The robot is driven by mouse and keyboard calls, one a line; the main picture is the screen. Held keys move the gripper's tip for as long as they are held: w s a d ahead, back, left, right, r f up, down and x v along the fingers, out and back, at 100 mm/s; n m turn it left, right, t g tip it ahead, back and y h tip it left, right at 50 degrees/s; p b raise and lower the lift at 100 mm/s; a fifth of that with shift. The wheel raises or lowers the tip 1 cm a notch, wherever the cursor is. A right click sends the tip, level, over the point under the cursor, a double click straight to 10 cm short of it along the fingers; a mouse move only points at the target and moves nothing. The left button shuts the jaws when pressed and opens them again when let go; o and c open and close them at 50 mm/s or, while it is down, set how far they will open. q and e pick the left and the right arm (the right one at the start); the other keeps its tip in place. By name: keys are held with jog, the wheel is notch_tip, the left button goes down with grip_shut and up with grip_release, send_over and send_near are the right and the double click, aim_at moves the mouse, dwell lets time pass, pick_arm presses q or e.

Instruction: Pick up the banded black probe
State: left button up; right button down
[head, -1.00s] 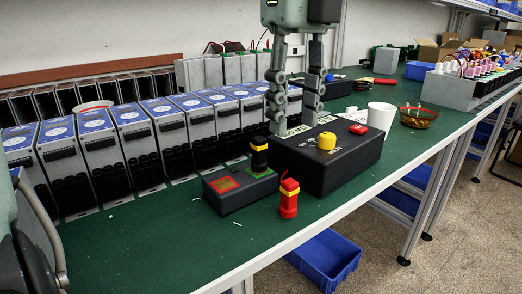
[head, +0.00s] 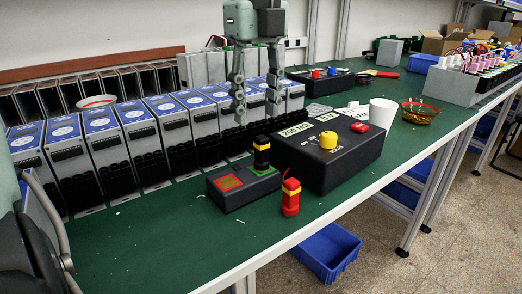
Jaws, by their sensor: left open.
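The banded black probe (head: 261,154), black with a yellow band, stands upright on the green-marked patch of a small dark box (head: 233,199). My left gripper (head: 257,118) hangs from the top of the head view with its two fingers pointing down. It is open and empty. In the picture its fingertips are just above the probe's top, and the probe lies below the gap between them. How far apart they are in depth is hard to tell. My right gripper is not in view.
A red probe (head: 290,197) with a yellow band stands in front of the small box. A larger black box (head: 345,165) with a yellow knob (head: 328,140) is at its right. Grey units (head: 140,145) line the back. A white cup (head: 381,113) is further right. The front-left table is clear.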

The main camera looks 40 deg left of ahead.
aim_at(261, 136)
pick_arm(q)
jog(key=f, duration=0.7)
jog(key=shift+w+d+f+p, duration=0.1)
jog(key=shift+d+p, duration=0.25)
jog(key=shift+p, duration=0.05)
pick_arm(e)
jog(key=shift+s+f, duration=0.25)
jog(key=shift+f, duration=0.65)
pick_arm(q)
jog(key=shift+c, duration=0.2)
grip_shut()
